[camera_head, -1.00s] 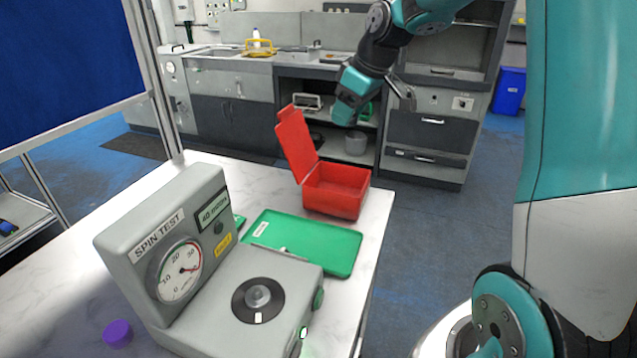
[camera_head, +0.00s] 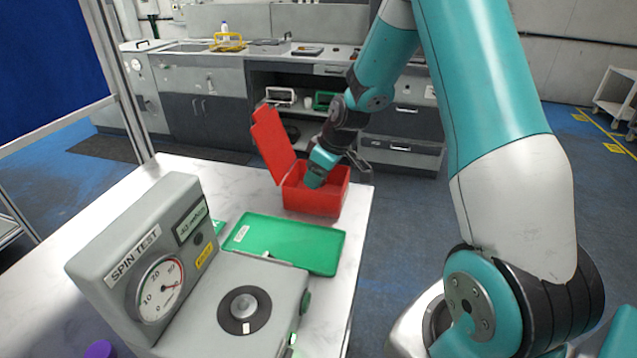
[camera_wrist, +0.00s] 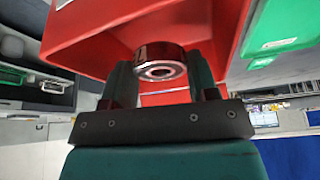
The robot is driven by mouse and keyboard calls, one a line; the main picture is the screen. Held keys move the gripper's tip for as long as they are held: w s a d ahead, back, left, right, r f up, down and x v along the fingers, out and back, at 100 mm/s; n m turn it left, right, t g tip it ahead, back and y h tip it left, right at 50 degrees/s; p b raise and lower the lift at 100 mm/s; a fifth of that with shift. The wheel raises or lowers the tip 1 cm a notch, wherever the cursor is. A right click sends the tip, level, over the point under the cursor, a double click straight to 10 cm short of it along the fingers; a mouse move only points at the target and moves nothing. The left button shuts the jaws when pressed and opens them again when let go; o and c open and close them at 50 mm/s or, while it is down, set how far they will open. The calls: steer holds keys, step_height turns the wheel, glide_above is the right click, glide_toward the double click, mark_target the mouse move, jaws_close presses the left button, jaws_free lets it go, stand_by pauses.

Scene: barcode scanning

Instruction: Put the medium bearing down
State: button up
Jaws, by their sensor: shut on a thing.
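The medium bearing (camera_wrist: 160,65) is a shiny steel ring with a dark bore in the wrist view. My gripper (camera_wrist: 160,78) is shut on it, one finger on each side. The red box (camera_head: 318,203) stands with its lid (camera_head: 271,145) raised at the back of the table. In the head view my gripper (camera_head: 314,180) is down at the box's open top, and the bearing is hidden there. In the wrist view the red box (camera_wrist: 90,25) surrounds the bearing closely. I cannot tell whether the bearing touches the floor of the box.
A grey spin test machine (camera_head: 150,260) with a dial and a round spindle (camera_head: 244,308) stands nearer on the white table (camera_head: 150,180). A purple object (camera_head: 100,349) lies at the near left.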

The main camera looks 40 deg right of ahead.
step_height(320, 180, down, 3)
steer(key=shift+f, duration=0.1)
steer(key=shift+f+b, duration=0.4)
steer(key=shift+f, duration=0.25)
steer(key=o, duration=1)
